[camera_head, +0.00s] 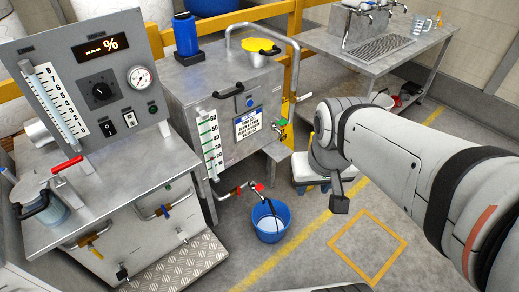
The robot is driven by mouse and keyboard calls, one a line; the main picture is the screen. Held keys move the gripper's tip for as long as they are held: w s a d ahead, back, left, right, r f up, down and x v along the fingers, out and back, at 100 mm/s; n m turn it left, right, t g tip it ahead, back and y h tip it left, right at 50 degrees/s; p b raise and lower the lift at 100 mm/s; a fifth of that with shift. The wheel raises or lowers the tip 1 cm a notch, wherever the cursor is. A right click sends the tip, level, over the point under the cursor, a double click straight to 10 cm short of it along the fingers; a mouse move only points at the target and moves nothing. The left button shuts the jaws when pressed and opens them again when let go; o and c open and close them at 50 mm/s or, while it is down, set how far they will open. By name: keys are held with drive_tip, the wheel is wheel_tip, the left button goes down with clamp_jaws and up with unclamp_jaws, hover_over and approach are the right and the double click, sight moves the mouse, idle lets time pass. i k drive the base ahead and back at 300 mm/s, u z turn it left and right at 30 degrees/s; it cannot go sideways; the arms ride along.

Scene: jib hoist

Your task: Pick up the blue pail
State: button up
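The blue pail (270,232) stands upright on the grey floor in the head view, just in front of the metal tank. Its open top faces up, and a dark bar, perhaps its handle or a spout, crosses the rim. A pipe with a red-handled valve (258,188) reaches over its back edge. My arm comes in from the right. The dark end part of my gripper (340,200) hangs to the right of the pail and looks apart from it. The fingers are not clear enough to show whether they are open or shut.
The metal tank (232,103) and a control bench (110,190) stand at the left. A treadplate step (180,268) lies left of the pail. A white stool-like object (305,172) is partly behind my arm. Floor with a yellow square (368,246) is clear at right.

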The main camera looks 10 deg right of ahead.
sight(271, 219)
drive_tip(key=u, duration=0.15)
drive_tip(key=i, duration=0.95)
drive_tip(key=z, duration=0.2)
